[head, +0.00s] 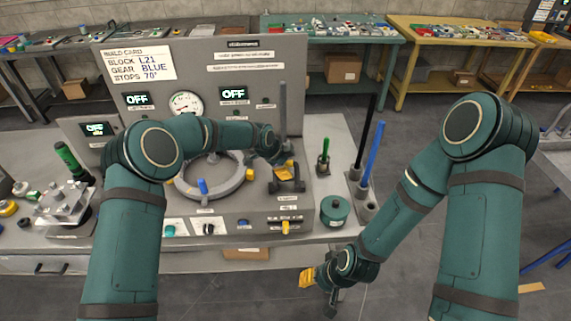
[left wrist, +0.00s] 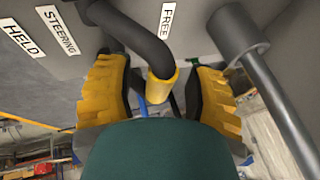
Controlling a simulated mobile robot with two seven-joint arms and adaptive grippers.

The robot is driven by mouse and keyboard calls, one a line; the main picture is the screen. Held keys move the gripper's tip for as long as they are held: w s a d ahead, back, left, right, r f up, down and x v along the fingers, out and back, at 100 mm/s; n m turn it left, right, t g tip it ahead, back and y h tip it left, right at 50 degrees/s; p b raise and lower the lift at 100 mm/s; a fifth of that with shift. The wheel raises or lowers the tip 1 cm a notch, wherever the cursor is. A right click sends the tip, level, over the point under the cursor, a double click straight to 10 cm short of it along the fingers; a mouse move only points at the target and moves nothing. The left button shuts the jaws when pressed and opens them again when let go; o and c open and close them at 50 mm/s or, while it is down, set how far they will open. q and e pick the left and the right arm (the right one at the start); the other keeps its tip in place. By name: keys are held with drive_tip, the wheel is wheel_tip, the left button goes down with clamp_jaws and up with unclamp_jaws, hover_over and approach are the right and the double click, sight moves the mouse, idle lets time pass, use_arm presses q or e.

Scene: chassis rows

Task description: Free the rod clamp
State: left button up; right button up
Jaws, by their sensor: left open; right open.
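In the left wrist view a dark bent lever with a yellow tip (left wrist: 160,86) reaches between the pads of my left gripper (left wrist: 160,95). The gripper is open, with one yellow pad on each side of the tip and visible gaps to it. The lever runs close to the FREE label (left wrist: 167,18); the STEERING label (left wrist: 60,30) and HELD label (left wrist: 20,38) lie further left. In the head view my left gripper (head: 285,175) is over the right part of the console and hides most of the lever. My right gripper (head: 316,278) is open and empty, low in front of the console.
A grey upright rod (head: 283,105) stands beside my left gripper; a grey rod with a collar (left wrist: 240,38) shows in the wrist view. A handwheel (head: 240,183) lies left. A green canister (head: 335,210) and blue rod (head: 373,150) stand right. The floor around my right gripper is clear.

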use_arm(q)
drive_tip(key=v, duration=1.2)
drive_tip(key=shift+f, duration=0.1)
use_arm(e)
drive_tip(key=shift+a, duration=0.1)
